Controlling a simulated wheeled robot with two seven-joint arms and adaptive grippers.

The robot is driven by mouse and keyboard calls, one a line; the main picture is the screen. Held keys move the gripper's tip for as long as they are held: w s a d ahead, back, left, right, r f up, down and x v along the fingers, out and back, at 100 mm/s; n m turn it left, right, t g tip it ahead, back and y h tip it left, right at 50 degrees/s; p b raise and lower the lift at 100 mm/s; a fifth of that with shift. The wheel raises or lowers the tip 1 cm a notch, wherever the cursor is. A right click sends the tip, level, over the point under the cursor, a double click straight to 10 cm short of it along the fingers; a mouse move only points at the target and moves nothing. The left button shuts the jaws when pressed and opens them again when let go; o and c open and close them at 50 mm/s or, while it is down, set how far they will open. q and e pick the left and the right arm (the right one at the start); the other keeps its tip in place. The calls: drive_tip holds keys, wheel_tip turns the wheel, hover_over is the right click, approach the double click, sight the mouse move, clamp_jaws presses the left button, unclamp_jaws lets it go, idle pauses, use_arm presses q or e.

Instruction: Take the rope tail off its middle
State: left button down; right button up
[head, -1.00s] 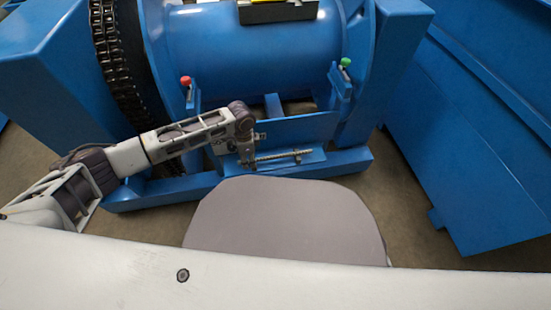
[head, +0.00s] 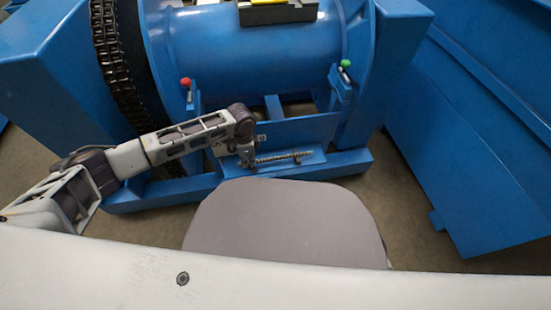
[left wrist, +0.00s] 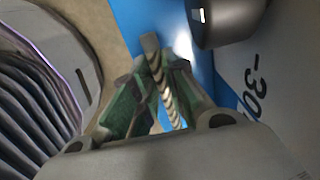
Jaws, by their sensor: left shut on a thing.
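The rope tail (head: 280,157) is a thin, twisted, light brown length. It runs roughly level along the blue ledge at the front of the drum frame, its right end sloping slightly up. A small dark holder (head: 297,158) stands by its right part. My left gripper (head: 248,161) is at the left end of the rope. In the left wrist view, the rope (left wrist: 161,77) passes between the green-padded fingers of my left gripper (left wrist: 159,97), which is shut on it. A grey tip shows beyond the fingers. My right gripper is out of view.
The blue drum (head: 255,60) stands behind the ledge, with a dark chain (head: 117,70) on its left. A red knob (head: 186,82) and a green knob (head: 346,63) top two levers. A large blue panel (head: 480,120) is at the right, with bare floor between.

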use_arm(q)
drive_tip(key=shift+r, duration=0.15)
wheel_tip(320, 180, up, 10)
drive_tip(key=p, duration=0.5)
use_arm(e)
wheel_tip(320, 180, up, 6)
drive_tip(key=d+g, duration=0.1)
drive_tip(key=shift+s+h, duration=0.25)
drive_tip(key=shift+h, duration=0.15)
